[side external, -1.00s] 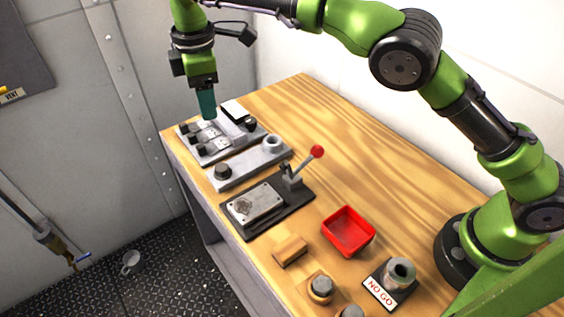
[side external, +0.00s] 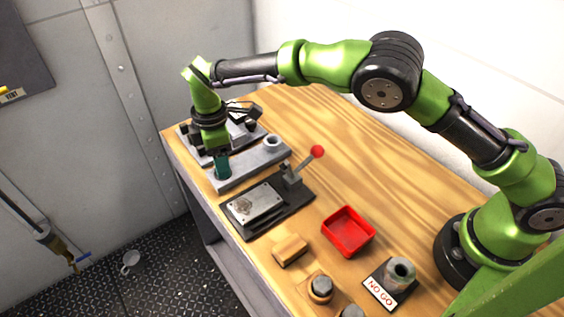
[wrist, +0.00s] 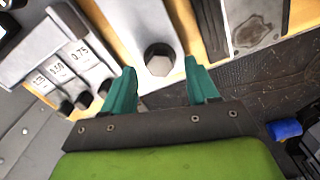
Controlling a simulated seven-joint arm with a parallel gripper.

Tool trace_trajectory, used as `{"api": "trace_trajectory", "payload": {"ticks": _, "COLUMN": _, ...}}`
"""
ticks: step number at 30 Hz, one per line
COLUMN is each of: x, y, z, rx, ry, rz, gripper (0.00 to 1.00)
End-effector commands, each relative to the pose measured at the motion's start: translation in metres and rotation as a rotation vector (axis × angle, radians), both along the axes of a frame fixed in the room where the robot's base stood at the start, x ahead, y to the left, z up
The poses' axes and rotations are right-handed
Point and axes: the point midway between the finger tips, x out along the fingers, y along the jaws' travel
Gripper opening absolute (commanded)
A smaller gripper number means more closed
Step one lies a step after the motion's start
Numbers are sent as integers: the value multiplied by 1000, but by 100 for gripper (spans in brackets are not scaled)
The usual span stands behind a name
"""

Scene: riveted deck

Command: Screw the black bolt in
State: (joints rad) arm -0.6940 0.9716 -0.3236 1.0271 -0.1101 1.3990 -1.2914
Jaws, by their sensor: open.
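The black bolt (wrist: 159,61) shows its dark hexagonal head in the wrist view, at the near end of a light grey plate (side external: 247,166). My gripper (wrist: 161,68) is open, with one teal finger on each side of the bolt head. I cannot tell whether the fingers touch it. In the side view my gripper (side external: 222,170) points down over the left end of the plate and hides the bolt there. A round grey collar (side external: 272,142) stands at the plate's other end.
A block with numbered slots (wrist: 68,62) lies left of the plate in the wrist view. A dark fixture with a red-knobbed lever (side external: 316,152) is close on the other side. A red tray (side external: 348,232), a wooden block (side external: 290,250) and a NO GO stand (side external: 391,284) are nearer the camera.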

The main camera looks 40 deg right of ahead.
Motion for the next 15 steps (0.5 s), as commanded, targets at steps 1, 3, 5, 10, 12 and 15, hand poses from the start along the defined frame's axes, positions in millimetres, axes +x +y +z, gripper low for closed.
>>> {"api": "trace_trajectory", "payload": {"ticks": 1, "x": 0, "y": 0, "z": -6, "rx": -1, "ry": 2, "rz": 0, "gripper": 59}}
{"api": "trace_trajectory", "payload": {"ticks": 3, "x": 0, "y": 0, "z": -11, "rx": -1, "ry": -1, "rz": 0, "gripper": 59}}
{"api": "trace_trajectory", "payload": {"ticks": 5, "x": 0, "y": 0, "z": -14, "rx": -1, "ry": 0, "rz": -1, "gripper": 59}}
{"api": "trace_trajectory", "payload": {"ticks": 10, "x": 0, "y": 0, "z": -16, "rx": 0, "ry": -1, "rz": -1, "gripper": 59}}
{"api": "trace_trajectory", "payload": {"ticks": 12, "x": 0, "y": 0, "z": -16, "rx": 0, "ry": -1, "rz": -1, "gripper": 59}}
{"api": "trace_trajectory", "payload": {"ticks": 15, "x": 0, "y": 0, "z": -16, "rx": 0, "ry": -1, "rz": -1, "gripper": 54}}
